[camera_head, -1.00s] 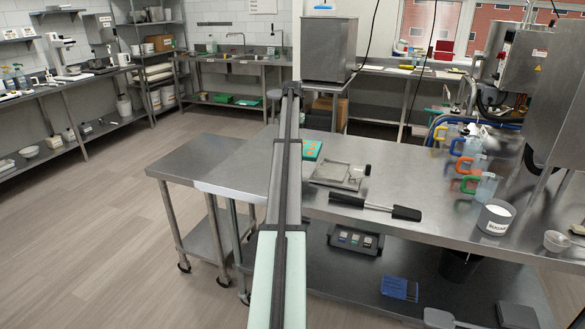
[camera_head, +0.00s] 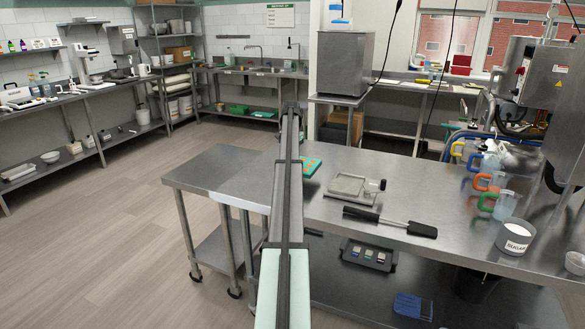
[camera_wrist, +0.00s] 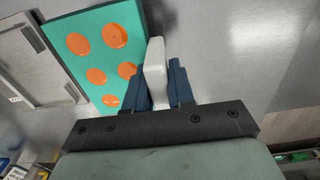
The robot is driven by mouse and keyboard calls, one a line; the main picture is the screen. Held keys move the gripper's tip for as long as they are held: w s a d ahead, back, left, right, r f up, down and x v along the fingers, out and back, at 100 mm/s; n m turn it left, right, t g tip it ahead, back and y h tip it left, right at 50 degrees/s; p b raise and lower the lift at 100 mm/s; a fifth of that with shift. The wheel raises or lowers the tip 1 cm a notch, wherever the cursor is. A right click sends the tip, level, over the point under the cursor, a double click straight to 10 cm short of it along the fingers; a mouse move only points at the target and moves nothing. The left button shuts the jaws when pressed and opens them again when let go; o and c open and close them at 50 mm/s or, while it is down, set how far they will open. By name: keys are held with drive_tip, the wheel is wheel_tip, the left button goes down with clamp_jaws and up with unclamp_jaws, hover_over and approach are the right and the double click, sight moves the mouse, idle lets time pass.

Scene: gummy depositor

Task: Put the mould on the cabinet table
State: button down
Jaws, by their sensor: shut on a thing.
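The mould (camera_wrist: 95,50) is a flat teal slab with several orange round cavities; it shows at the left in the wrist view. My gripper (camera_wrist: 162,78) has its two blue fingers shut on a white tab (camera_wrist: 155,65) at the mould's right edge. In the head view, part of the mould (camera_head: 311,166) shows just right of my arm, over the steel table (camera_head: 390,165); my arm hides the rest and the gripper's fingers. I cannot tell whether the mould touches the table. A lower wheeled steel table (camera_head: 205,168) stands at the left; I cannot tell whether it is the cabinet table.
A grey tray-like plate (camera_head: 350,188) lies right of the mould, with a black-bladed scraper (camera_head: 390,221) in front. Jugs (camera_head: 490,182) and a sugar tub (camera_head: 515,236) stand at the right. The wheeled table's top is clear, and the floor at left is open.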

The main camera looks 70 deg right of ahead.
drive_tip(key=shift+f, duration=2.45)
drive_tip(key=shift+f, duration=0.1)
drive_tip(key=c, duration=1)
unclamp_jaws()
drive_tip(key=shift+o, duration=0.2)
wheel_tip(320, 180, up, 12)
drive_tip(key=shift+r, duration=0.15)
